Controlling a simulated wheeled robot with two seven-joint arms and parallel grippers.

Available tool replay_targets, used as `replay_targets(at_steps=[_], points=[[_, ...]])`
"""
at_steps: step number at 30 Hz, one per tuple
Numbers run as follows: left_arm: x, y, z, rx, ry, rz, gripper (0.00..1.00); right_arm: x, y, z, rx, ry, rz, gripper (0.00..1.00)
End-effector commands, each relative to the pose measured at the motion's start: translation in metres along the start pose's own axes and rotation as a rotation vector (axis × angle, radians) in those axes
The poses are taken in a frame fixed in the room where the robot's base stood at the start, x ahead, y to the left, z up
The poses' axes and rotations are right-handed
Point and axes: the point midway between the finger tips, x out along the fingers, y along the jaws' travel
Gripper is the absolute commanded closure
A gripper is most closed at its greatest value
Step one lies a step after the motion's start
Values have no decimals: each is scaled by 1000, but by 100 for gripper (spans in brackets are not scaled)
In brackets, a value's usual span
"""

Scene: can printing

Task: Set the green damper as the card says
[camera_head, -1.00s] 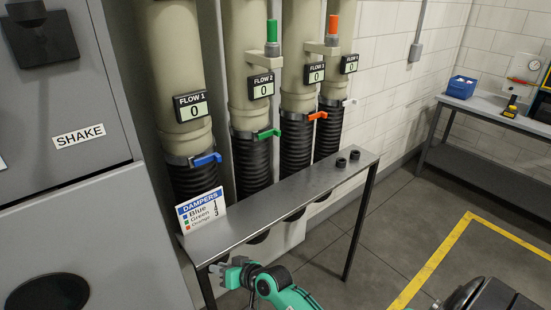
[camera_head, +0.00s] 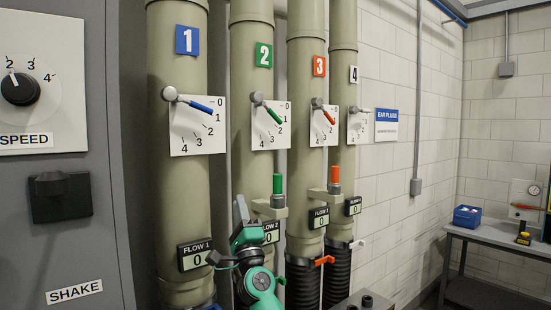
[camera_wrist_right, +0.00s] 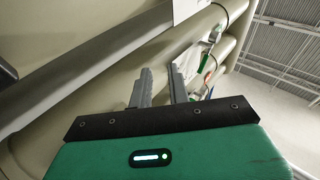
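The green damper (camera_head: 272,115) is a lever on a white dial plate on pipe 2, marked 0 to 4. Its green handle slants down to the right, seemingly between 1 and 2. My right gripper (camera_head: 240,208) is below that dial, in front of pipe 2, fingers pointing up. It is apart from the damper and left of a green-topped post (camera_head: 278,184). In the right wrist view, its two grey fingers (camera_wrist_right: 161,86) stand apart with nothing between them. The card is out of view now. My left gripper is not in view.
Blue (camera_head: 203,106), orange (camera_head: 328,117) and white (camera_head: 363,110) dampers sit on neighbouring pipes. Flow displays read 0 where legible. A grey cabinet (camera_head: 60,215) stands at left. A blue bin (camera_head: 467,216) sits on a bench at right.

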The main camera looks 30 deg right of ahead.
Motion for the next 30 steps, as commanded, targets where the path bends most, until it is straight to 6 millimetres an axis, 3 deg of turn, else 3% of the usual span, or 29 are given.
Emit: replay_targets(at_steps=[1,3,9,20,30], points=[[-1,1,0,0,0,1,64,25,-24,-13,76,63,-36,82],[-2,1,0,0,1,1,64,50,-49,-30,182,145,-67,82],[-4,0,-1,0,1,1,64,94,-94,-62,418,299,-103,82],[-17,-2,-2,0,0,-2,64,128,-109,-79,503,350,-102,82],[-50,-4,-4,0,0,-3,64,194,-110,-102,503,348,-101,82]])
